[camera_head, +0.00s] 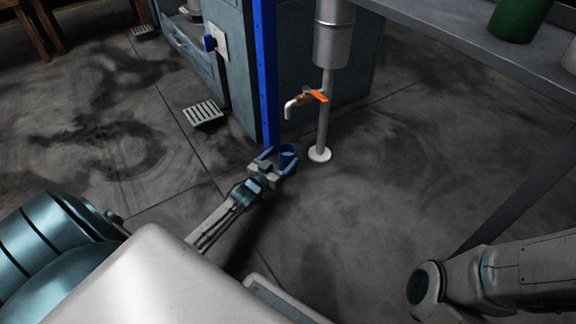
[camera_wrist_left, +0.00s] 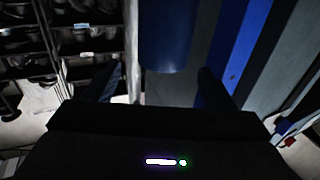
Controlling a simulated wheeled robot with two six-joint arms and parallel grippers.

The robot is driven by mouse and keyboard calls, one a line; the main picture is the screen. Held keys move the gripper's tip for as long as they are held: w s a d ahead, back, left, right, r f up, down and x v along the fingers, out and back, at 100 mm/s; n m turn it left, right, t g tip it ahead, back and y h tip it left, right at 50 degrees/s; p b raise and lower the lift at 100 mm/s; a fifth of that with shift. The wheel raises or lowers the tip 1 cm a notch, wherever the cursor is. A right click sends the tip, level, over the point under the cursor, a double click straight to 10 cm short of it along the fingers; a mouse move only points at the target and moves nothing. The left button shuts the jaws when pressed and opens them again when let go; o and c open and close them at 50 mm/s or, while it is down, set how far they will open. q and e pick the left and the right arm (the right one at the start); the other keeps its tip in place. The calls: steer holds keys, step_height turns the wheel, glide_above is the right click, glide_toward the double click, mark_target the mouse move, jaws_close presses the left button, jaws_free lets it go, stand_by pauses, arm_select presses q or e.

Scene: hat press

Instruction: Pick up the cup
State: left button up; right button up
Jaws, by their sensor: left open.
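A small blue cup (camera_head: 287,156) is in the middle of the head view, just left of the tap pipe's round base. My left gripper (camera_head: 280,160) is open, with one finger on each side of the cup. In the left wrist view the dark blue cup (camera_wrist_left: 164,38) is upper middle, between the two dark fingertips (camera_wrist_left: 157,82), with visible gaps to both. What the cup rests on, if anything, is hidden. My right arm shows at the lower right of the head view, but its gripper is out of frame.
A metal pipe (camera_head: 325,115) with an orange-handled tap (camera_head: 308,97) stands just right of the cup. A blue post (camera_head: 265,75) and grey cabinet (camera_head: 235,75) are close behind. A shelf (camera_head: 450,30) with a green container (camera_head: 518,18) crosses the upper right.

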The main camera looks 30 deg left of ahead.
mark_target(283, 156)
arm_select(q)
steer(key=shift+w+f+b, duration=0.15)
steer(key=shift+w+b, duration=0.15)
steer(key=shift+b, duration=0.05)
steer(key=w+b, duration=0.1)
steer(key=w, duration=0.1)
steer(key=w+b, duration=0.1)
steer(key=w, duration=0.1)
steer(key=shift+a+f+b, duration=0.15)
steer(key=shift+f+b, duration=0.05)
steer(key=shift+b, duration=0.2)
steer(key=shift+w+r, duration=0.1)
steer(key=shift+w, duration=0.2)
steer(key=c, duration=1.5)
steer(key=shift+r, duration=0.15)
